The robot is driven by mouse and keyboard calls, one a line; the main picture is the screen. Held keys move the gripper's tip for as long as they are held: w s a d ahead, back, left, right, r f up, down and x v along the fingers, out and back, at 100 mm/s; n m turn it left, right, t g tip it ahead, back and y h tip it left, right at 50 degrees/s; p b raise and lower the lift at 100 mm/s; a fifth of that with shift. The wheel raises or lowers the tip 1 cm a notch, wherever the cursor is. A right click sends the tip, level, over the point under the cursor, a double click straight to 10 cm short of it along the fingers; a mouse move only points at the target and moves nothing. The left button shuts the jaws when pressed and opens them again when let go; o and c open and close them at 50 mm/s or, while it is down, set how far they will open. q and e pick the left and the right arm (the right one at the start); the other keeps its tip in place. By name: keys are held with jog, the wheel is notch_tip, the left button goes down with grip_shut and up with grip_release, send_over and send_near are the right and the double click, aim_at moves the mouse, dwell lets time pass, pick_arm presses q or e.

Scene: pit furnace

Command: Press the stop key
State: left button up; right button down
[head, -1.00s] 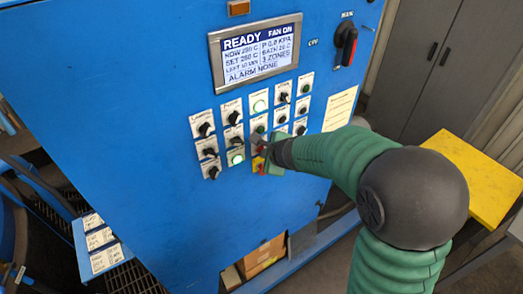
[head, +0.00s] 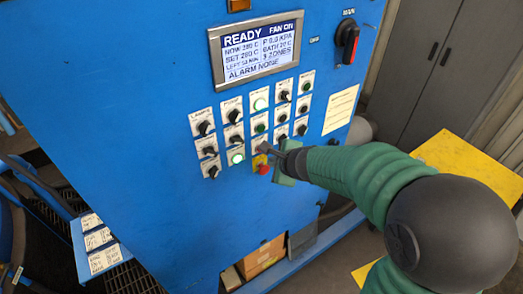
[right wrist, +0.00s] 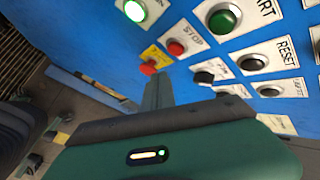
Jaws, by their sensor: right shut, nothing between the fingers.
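The stop key is a round red button (right wrist: 176,48) under a STOP label in the right wrist view. In the head view it is largely hidden behind my fingertips. My right gripper (head: 267,149) is shut and empty in front of the lower part of the button panel. In the right wrist view its fingertips (right wrist: 158,82) point at the panel, just below the stop key and beside a red button on a yellow plate (right wrist: 148,68). I see no clear contact with the key. My left gripper is out of view.
The blue cabinet (head: 130,130) carries a display (head: 258,52) reading READY, FAN ON. A green START button (right wrist: 222,20) and a black RESET button (right wrist: 252,62) are near the stop key. A rotary switch (head: 347,41) is upper right. A yellow tabletop (head: 470,165) stands at right.

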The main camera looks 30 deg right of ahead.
jog(key=s, duration=0.2)
jog(key=shift+s+d, duration=0.1)
jog(key=shift+s, duration=0.25)
jog(key=shift+w, duration=0.1)
dwell(0.3)
jog(key=s+a+f+n+g+b, duration=0.2)
jog(key=s+a+f+n+b, duration=0.1)
jog(key=f+n, duration=0.4)
jog(key=s+a+f+n+g+b, duration=0.2)
jog(key=s+a+f+n+b, duration=0.2)
jog(key=s+f+n, duration=0.2)
jog(key=s+a+f+n+g+y+b, duration=0.1)
jog(key=s+a+f+n+b, duration=0.3)
jog(key=f+n, duration=0.6)
jog(key=shift+s+a+n+g+b, duration=0.25)
jog(key=shift+s+n+g+b, duration=0.15)
jog(key=shift+n+g, duration=0.5)
